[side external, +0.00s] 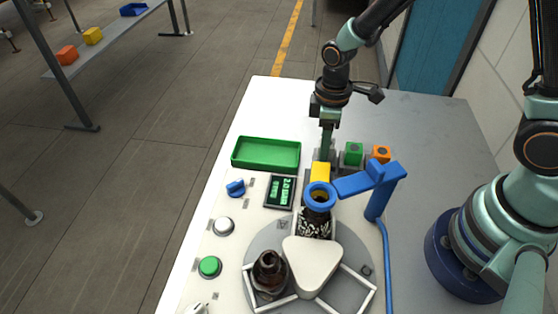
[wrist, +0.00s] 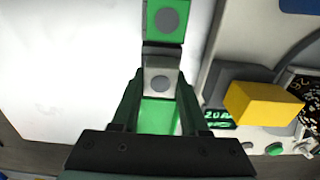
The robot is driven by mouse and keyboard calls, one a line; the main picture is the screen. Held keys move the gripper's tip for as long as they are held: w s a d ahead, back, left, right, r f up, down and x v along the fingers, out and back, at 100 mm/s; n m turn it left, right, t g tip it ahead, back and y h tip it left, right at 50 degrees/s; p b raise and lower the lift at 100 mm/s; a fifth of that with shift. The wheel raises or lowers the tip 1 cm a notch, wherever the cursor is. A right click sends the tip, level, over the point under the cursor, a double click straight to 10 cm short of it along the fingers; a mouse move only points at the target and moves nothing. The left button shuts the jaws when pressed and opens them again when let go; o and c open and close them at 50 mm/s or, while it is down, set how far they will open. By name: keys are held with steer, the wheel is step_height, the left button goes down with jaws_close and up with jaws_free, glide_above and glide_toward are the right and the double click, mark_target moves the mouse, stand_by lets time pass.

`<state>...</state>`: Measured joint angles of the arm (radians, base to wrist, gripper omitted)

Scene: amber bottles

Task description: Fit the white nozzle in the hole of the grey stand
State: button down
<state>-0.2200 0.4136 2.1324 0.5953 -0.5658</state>
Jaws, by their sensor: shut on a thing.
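My gripper (side external: 326,152) points down at the back of the table, left of a green block. In the wrist view my gripper (wrist: 160,88) is shut on a white, square-faced piece with a round grey spot, which I take for the white nozzle (wrist: 152,87). A grey part (wrist: 160,50) shows just beyond it, before the green block (wrist: 165,18). I cannot tell whether this is the grey stand; no open hole shows. In the side view the fingers hide the white piece, and I cannot tell whether it is seated or lifted.
A green block (side external: 353,153) and an orange block (side external: 381,152) stand right of my gripper. A yellow block (side external: 320,172) is close in front. A blue ring fixture (side external: 372,180), a turntable with a brown bottle (side external: 268,275) and a green tray (side external: 266,153) are nearby.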

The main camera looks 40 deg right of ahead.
steer(key=shift+f, duration=0.15)
jaws_free()
stand_by(0.4)
steer(key=shift+r, duration=3)
